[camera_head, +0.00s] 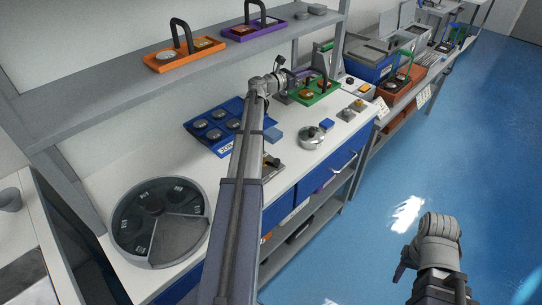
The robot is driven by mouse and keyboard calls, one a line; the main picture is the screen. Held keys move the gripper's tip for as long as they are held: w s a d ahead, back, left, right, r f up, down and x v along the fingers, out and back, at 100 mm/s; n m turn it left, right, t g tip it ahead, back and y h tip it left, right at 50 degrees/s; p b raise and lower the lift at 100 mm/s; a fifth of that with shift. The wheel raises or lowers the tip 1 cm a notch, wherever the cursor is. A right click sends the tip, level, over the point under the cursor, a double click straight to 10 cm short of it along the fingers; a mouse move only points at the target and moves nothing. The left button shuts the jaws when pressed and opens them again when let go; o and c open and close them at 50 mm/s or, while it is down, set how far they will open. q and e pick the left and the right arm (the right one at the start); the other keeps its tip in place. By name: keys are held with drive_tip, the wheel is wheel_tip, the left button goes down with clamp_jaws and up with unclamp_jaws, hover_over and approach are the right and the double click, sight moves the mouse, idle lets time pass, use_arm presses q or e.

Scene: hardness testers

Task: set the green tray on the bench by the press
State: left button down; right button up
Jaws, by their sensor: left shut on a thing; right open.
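The green tray (321,96) has a dark upright handle and small items in it, one of them orange-brown. It is at the back of the white bench (285,165), beside a grey machine with a green part on top (325,47), which may be the press. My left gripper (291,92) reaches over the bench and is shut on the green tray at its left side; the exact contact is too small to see. I cannot tell whether the tray touches the bench. My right gripper (402,270) is open and empty, low over the blue floor.
A blue tray of round pieces (208,127), a round sectioned dish (121,222) and a silver round piece (311,138) are on the bench. Orange (160,62) and purple (238,34) handled trays sit on the shelf above. Blue-grey machines (372,63) stand beyond. The floor is clear.

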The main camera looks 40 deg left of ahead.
sight(281, 119)
use_arm(q)
drive_tip(key=shift+f+b, duration=5)
drive_tip(key=shift+b, duration=0.1)
drive_tip(key=shift+r, duration=0.1)
drive_tip(key=c, duration=1.3)
unclamp_jaws()
drive_tip(key=o, duration=0.5)
drive_tip(key=shift+s, duration=0.15)
drive_tip(key=shift+o, duration=0.2)
drive_tip(key=v, duration=1.1)
drive_tip(key=shift+s+a, duration=0.1)
drive_tip(key=shift+s, duration=0.3)
